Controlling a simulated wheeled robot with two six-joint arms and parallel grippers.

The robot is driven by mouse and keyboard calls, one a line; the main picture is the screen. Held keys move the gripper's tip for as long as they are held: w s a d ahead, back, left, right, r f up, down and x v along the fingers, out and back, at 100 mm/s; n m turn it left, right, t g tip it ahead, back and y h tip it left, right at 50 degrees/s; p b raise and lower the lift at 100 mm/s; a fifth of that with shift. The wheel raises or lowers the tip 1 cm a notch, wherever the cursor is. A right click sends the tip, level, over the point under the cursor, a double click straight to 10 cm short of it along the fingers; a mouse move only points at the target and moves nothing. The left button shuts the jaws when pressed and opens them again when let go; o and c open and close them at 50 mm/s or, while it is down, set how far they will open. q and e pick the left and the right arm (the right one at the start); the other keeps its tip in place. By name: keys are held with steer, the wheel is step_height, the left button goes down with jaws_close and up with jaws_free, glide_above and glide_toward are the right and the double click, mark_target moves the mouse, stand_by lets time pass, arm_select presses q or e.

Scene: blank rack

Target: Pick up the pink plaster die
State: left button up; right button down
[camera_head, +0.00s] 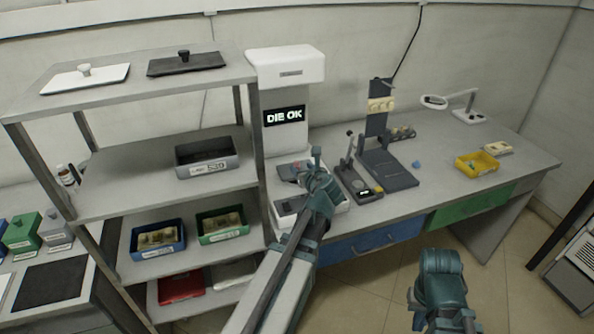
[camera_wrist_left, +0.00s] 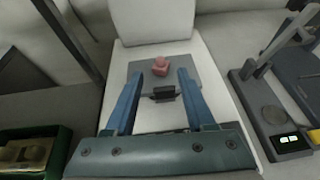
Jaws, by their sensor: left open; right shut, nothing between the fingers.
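The pink plaster die (camera_wrist_left: 160,66) sits on a grey plate (camera_wrist_left: 203,72) on the white machine with the "DIE OK" display (camera_head: 284,116). My left gripper (camera_wrist_left: 160,78) is open and empty, its two fingers pointing toward the die. In the left wrist view the die lies between and just beyond the fingertips; I see no contact. In the head view my left gripper (camera_head: 316,160) is over the machine's base and the die is too small to make out clearly. My right gripper (camera_head: 440,264) is shut and empty, low in front of the bench.
A shelf rack (camera_head: 160,172) with trays and bins stands left of the machine. A small device with a lit display (camera_head: 362,190) and a dark stand (camera_head: 388,172) are close on the right. A yellow bin (camera_head: 477,164) is further right on the bench.

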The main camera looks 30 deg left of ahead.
mark_target(297, 163)
arm_select(q)
steer(key=shift+x, duration=1.1)
steer(key=shift+a, duration=0.1)
steer(key=b+x, duration=0.2)
steer(key=x, duration=0.3)
steer(key=shift+w, duration=0.2)
steer(key=shift+s+r, duration=0.1)
jaws_close()
